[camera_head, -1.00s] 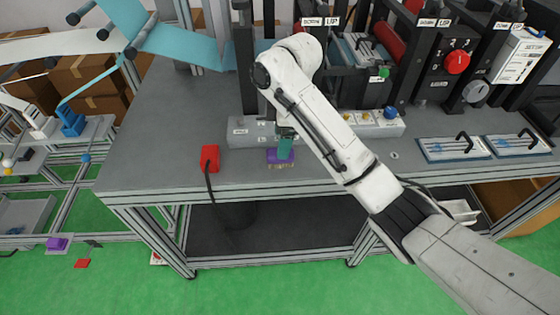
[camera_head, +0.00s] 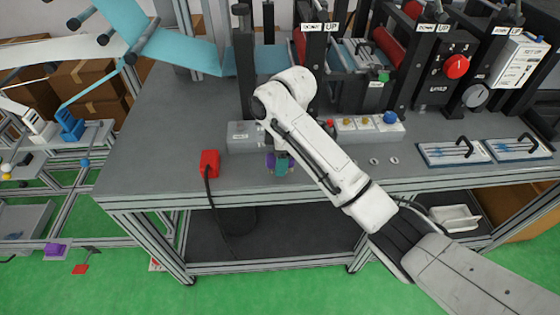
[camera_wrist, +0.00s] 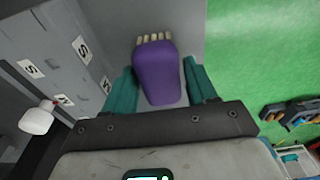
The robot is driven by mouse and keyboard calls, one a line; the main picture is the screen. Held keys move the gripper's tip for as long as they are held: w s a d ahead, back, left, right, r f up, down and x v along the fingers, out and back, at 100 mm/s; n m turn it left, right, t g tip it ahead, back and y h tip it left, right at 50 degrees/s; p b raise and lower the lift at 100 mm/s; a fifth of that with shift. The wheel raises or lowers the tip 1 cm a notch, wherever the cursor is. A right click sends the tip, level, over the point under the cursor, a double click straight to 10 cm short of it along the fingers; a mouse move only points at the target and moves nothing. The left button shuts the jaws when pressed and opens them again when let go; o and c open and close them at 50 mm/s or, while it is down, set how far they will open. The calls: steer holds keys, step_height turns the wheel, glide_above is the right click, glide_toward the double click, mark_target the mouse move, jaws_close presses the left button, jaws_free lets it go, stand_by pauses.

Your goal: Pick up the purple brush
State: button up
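The purple brush (camera_wrist: 155,72) lies on the grey table top, its pale bristles at the top of the wrist view. In the head view only part of the brush (camera_head: 270,160) shows beside my teal finger. My gripper (camera_wrist: 160,66) is open, with one teal finger on each side of the brush. The left finger is very close to the brush or touching it; a narrow gap shows on the right. In the head view my gripper (camera_head: 281,166) is low over the table near its front edge.
A red box (camera_head: 209,163) with a black cable stands left of my gripper. A grey control bar with buttons (camera_head: 368,129) runs behind it. The table's front edge (camera_wrist: 206,45) is close on the right in the wrist view, with green floor beyond.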

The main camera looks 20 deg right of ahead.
steer(key=c, duration=0.7)
steer(key=shift+r, duration=0.55)
step_height(320, 180, up, 2)
steer(key=shift+r, duration=0.15)
steer(key=shift+s+d+r+p, duration=0.1)
steer(key=shift+s+r+p, duration=1.55)
steer(key=shift+s, duration=0.7)
steer(key=shift+s+d+r+p, duration=0.1)
steer(key=shift+s+r+p, duration=1.5)
steer(key=shift+s, duration=0.7)
steer(key=shift+s+d+r+p, duration=0.1)
steer(key=shift+s+r+p, duration=1.5)
steer(key=shift+s, duration=0.75)
